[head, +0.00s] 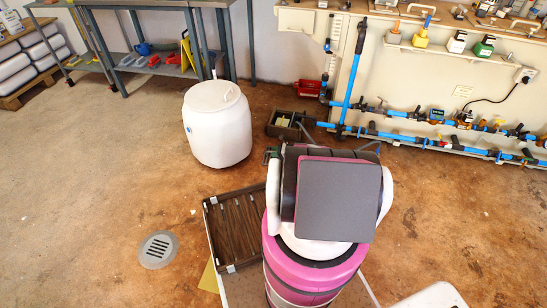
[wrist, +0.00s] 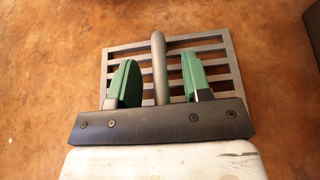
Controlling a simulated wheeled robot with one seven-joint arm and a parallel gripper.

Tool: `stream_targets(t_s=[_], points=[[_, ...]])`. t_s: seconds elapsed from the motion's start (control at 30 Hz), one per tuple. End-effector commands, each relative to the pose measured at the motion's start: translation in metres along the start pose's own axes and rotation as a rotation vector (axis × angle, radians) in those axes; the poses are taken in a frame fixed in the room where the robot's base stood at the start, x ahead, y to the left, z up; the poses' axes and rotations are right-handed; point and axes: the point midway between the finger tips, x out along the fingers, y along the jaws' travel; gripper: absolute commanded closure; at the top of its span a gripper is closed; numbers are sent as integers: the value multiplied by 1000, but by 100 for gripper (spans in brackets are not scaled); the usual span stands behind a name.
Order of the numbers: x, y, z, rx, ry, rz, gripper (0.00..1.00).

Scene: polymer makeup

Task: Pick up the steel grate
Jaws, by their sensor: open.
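The steel grate (wrist: 231,66) is a flat grey rectangle with several slots, lying on the brown floor in the wrist view. A rounded grey bar handle (wrist: 159,88) runs up its middle. My gripper (wrist: 160,60) is over the grate, with its two green fingers apart, one on each side of the handle. A gap shows between each finger and the handle. The near part of the grate is hidden behind the gripper body.
A white drum (head: 217,124) stands on the floor beyond my arm. A small dark box (head: 284,128) stands beside it, near the blue pipes (head: 395,137) along the wall. A brown slatted tray (head: 234,228) is close to my arm. A round floor drain (head: 158,249) lies left, with clear floor around.

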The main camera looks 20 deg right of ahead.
Motion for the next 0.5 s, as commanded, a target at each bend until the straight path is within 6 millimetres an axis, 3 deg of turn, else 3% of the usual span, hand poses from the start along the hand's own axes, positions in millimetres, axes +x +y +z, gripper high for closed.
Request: stream_targets(t_s=[0.07, 0.13, 0.2, 0.23, 0.5], points=[[0, 0, 0, 0, 0, 0, 55], [0, 0, 0, 0, 0, 0, 72], [0, 0, 0, 0, 0, 0, 95], [0, 0, 0, 0, 0, 0, 100], [-1, 0, 1, 0, -1, 0, 100]])
